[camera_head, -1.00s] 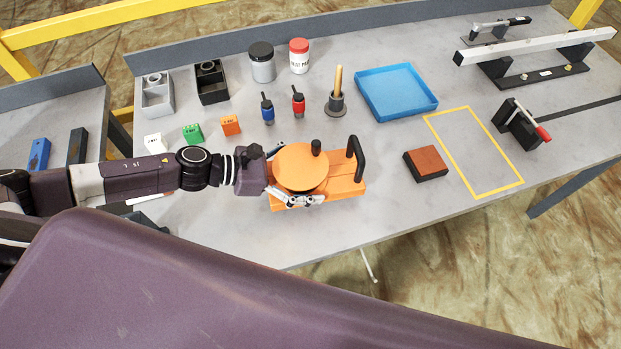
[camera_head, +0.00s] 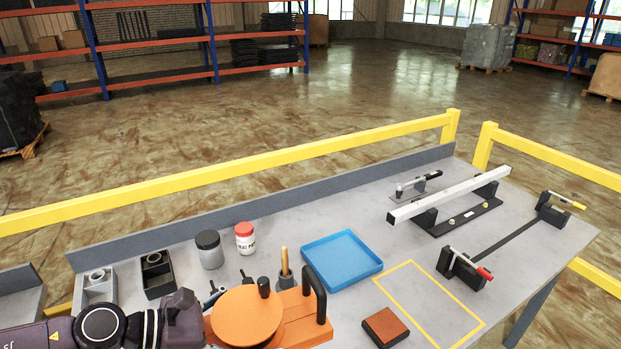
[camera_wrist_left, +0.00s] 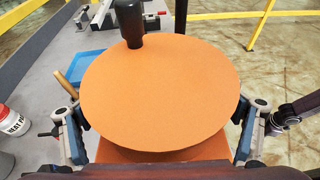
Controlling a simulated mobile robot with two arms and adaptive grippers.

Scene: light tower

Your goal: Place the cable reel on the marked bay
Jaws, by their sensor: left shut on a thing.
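The cable reel (camera_head: 246,314) is an orange disc with a black knob, on an orange base with a black upright handle. My left gripper is shut on it, with one finger on each side of the base in the left wrist view (camera_wrist_left: 160,136). The reel looks raised above the bench, though its underside is hidden. The marked bay (camera_head: 411,262) is a yellow rectangular outline on the grey bench, to the right of the reel, and its inside looks empty.
A red-topped black block (camera_head: 386,326) lies between reel and bay. A blue tray (camera_head: 341,259) sits behind it. A black clamp with a red handle (camera_head: 465,269) stands right of the bay. Jars (camera_head: 209,249) and a wooden-handled tool (camera_head: 285,267) stand behind the reel.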

